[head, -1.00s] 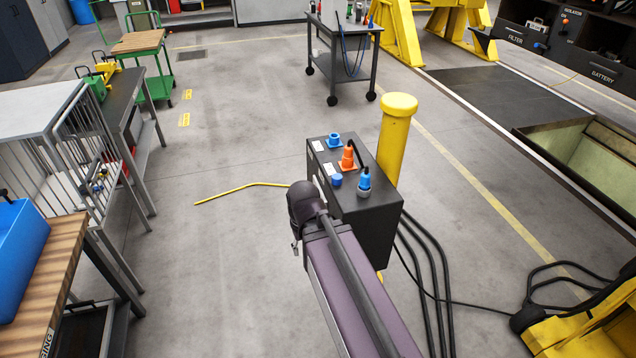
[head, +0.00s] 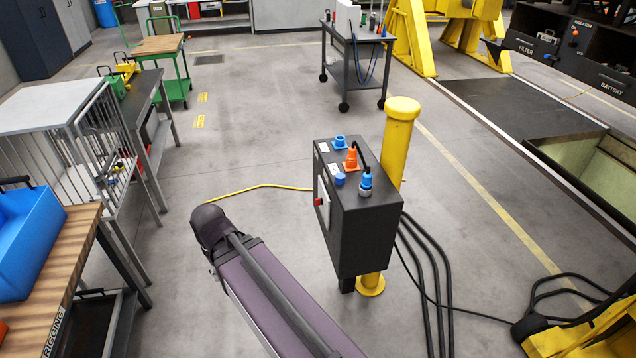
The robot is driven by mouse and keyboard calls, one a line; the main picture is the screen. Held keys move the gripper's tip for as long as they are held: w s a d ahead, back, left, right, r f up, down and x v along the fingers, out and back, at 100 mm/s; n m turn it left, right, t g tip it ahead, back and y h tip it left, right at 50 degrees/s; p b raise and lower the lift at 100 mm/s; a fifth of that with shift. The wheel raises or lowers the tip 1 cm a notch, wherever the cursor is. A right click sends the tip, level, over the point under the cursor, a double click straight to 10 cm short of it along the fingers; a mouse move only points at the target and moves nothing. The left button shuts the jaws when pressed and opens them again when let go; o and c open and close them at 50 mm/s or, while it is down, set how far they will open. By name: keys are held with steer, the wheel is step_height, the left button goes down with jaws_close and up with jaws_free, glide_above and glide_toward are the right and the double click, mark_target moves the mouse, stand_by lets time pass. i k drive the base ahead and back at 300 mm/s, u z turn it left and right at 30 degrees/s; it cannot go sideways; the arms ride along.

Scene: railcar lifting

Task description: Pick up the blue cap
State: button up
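A small blue cap (head: 340,179) sits on the top face of a black box (head: 365,235), near its front left edge. Behind it on the same face are a blue socket (head: 340,142) and an orange plug (head: 351,158) with a black cable. A blue plug with a grey collar (head: 366,184) stands to the right of the cap. My arm reaches up from the bottom of the head view, and its dark rounded joint is left of the box. My gripper does not show, so its state is hidden.
The box is mounted on a yellow post (head: 396,140), with black cables (head: 428,260) hanging at its right. A wooden bench (head: 75,260) with a blue bin (head: 25,240) stands at left. A grey cart (head: 355,70) is behind.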

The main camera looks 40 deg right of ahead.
mark_target(339, 178)
steer(key=u, duration=0.3)
steer(key=k, duration=1)
steer(key=z, duration=1.25)
steer(key=i, duration=1)
steer(key=u, duration=0.1)
